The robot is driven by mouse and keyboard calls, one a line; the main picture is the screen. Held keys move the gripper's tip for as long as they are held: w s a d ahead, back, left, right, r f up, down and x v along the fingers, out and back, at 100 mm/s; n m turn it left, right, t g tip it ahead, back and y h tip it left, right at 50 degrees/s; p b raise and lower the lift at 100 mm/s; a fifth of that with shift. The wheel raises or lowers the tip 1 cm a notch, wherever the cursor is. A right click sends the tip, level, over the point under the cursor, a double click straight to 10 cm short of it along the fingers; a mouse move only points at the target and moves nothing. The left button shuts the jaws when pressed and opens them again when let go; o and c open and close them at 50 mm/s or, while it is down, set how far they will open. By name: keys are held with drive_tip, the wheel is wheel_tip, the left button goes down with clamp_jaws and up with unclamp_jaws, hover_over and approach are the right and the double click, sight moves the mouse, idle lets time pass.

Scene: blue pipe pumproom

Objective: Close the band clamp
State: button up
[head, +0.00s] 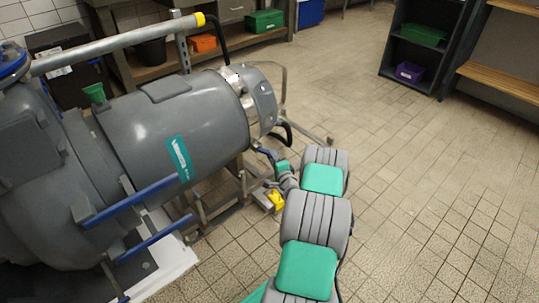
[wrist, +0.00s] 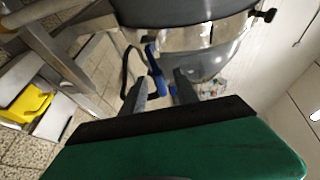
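The band clamp is a shiny metal band around the end of the grey pump housing, seen in the head view (head: 243,90) and across the top of the wrist view (wrist: 195,38). Its blue lever handle (wrist: 155,62) hangs down in the wrist view, apart from the band at its lower end. My gripper (wrist: 160,84) is open, with one finger on each side of the handle's lower end. I cannot tell whether either finger touches it. In the head view my gripper (head: 271,158) is beside the pump's lower right end, small and partly hidden by my wrist.
A black hose (wrist: 127,65) curves just left of the handle. The pump's metal frame (wrist: 60,55) and a yellow part (wrist: 27,104) lie to the left. Blue bars (head: 135,203) stick out from the tank. Tiled floor (head: 420,180) on the right is clear.

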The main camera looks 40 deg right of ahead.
sight(266, 153)
drive_tip(key=b+x, duration=0.1)
drive_tip(key=x, duration=0.3)
drive_tip(key=shift+w+d+f, duration=0.1)
drive_tip(key=shift+w+f, duration=0.05)
drive_tip(key=shift+w, duration=0.2)
drive_tip(key=shift+c, duration=0.4)
